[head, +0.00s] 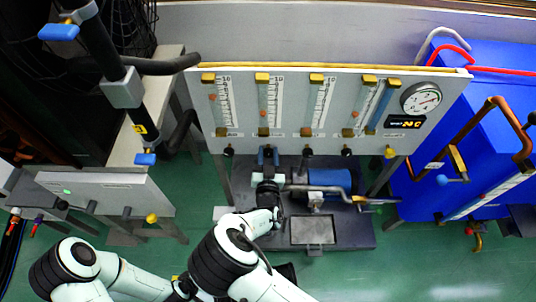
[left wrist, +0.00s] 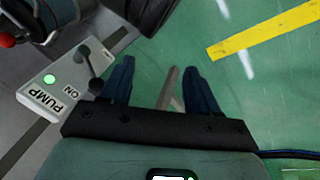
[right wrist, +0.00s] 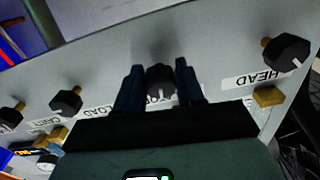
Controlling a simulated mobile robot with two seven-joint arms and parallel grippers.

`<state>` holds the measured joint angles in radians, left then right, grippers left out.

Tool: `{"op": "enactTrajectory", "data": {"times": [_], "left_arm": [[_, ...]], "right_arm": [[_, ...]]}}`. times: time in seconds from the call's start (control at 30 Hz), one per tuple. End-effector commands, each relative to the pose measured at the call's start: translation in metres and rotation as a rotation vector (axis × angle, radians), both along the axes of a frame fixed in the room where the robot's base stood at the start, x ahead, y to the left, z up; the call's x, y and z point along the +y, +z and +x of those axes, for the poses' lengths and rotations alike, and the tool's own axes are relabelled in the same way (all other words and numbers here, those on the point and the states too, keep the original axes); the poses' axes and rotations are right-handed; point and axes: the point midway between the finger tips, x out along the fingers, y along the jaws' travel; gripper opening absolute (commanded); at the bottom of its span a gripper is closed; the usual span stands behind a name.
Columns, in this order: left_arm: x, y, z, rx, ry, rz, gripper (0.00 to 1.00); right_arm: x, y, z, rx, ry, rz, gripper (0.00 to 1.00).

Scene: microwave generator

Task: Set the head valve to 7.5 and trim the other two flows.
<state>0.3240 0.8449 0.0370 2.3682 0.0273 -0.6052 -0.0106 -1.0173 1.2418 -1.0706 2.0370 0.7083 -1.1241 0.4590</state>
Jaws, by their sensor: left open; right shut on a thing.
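The grey flowmeter panel (head: 336,88) carries several scaled tubes and a row of black knobs below. The HEAD knob (right wrist: 287,52) is free, with its label beside it; it is the leftmost knob (head: 228,151) in the head view. An orange float (head: 212,97) sits in the upper half of the leftmost tube. My right gripper (right wrist: 160,85) is shut on the neighbouring black knob (right wrist: 160,80), whose label is partly hidden; its white pointer line shows. Two other knobs (right wrist: 66,101) are free. My left gripper (left wrist: 160,72) is open and empty above the floor.
A round gauge (head: 421,98) sits at the panel's right end, beside a blue cabinet (head: 490,85). A grey PUMP ON box (left wrist: 60,88) with a lit green lamp and a lever is near my left gripper. Green floor lies open at lower right.

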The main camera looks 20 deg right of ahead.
Motion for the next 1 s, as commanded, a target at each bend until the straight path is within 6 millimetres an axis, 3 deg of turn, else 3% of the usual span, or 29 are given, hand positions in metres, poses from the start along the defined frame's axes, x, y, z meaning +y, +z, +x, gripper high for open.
{"op": "enactTrajectory", "data": {"times": [0.1, 0.13, 0.17, 0.2, 0.57, 0.67, 1.0], "left_arm": [[0.0, 0.0, 0.0, 0.0, 0.0, 0.0, 0.61], [0.0, 0.0, 0.0, 0.0, 0.0, 0.0, 0.61], [0.0, 0.0, 0.0, 0.0, 0.0, 0.0, 0.61], [0.0, 0.0, 0.0, 0.0, 0.0, 0.0, 0.61], [-0.001, 0.002, -0.001, 0.004, -0.001, -0.002, 0.61], [-0.003, 0.005, -0.006, 0.014, -0.006, -0.007, 0.61], [-0.013, 0.018, -0.025, 0.065, -0.027, -0.034, 0.61]], "right_arm": [[0.0, -0.006, -0.002, 0.016, -0.002, 0.0, 0.07], [0.0, -0.006, -0.002, 0.016, -0.002, 0.0, 0.48], [0.0, -0.005, -0.002, 0.015, -0.002, 0.0, 0.57], [0.0, -0.005, -0.002, 0.014, -0.002, 0.0, 0.61], [0.002, -0.002, -0.006, 0.006, 0.0, 0.001, 0.61], [0.006, -0.001, -0.019, 0.009, 0.001, 0.001, 0.61], [0.027, -0.002, -0.091, 0.012, 0.002, -0.001, 0.61]]}}
